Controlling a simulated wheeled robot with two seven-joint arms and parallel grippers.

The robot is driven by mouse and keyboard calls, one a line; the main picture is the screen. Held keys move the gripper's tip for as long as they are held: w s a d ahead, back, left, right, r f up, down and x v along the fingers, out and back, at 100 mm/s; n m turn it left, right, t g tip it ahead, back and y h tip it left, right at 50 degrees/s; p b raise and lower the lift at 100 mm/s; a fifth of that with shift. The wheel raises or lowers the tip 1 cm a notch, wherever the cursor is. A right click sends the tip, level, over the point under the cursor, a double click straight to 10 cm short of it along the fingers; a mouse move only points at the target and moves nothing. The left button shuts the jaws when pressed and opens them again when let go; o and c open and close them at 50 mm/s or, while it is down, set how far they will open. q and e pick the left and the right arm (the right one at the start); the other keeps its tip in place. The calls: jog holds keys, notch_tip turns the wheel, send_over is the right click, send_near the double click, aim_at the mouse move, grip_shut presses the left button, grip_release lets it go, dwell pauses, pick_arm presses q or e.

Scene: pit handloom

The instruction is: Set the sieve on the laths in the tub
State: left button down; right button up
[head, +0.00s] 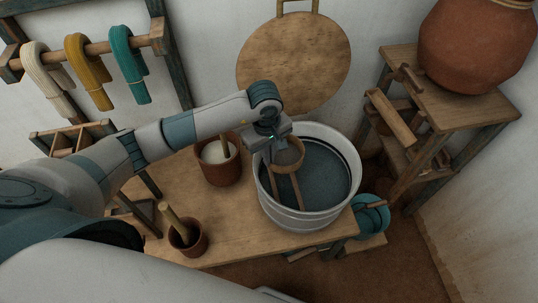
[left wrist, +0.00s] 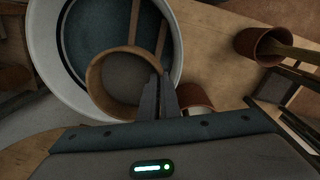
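The round wooden-rimmed sieve (head: 289,155) is over the left part of the grey-white tub (head: 285,217), which holds dark liquid. In the left wrist view the sieve (left wrist: 122,80) overlaps the tub rim (left wrist: 42,50). Two laths (head: 276,188) run across the tub and pass beneath the sieve; they also show in the left wrist view (left wrist: 133,20). My left gripper (head: 270,150) comes down at the sieve's left side. In the left wrist view its fingers (left wrist: 159,82) are closed on the sieve's rim. I cannot tell whether the sieve touches the laths. My right gripper is not in view.
The tub stands on a wooden table (head: 225,235). Left of it are a brown pot with white contents (head: 218,172) and a smaller pot with a stick (head: 188,242). A teal bucket (head: 372,218) is low at right. A stand (head: 475,110) bears a large clay jar (head: 475,50).

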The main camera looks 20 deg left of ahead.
pick_arm(q)
jog(key=shift+f, duration=0.15)
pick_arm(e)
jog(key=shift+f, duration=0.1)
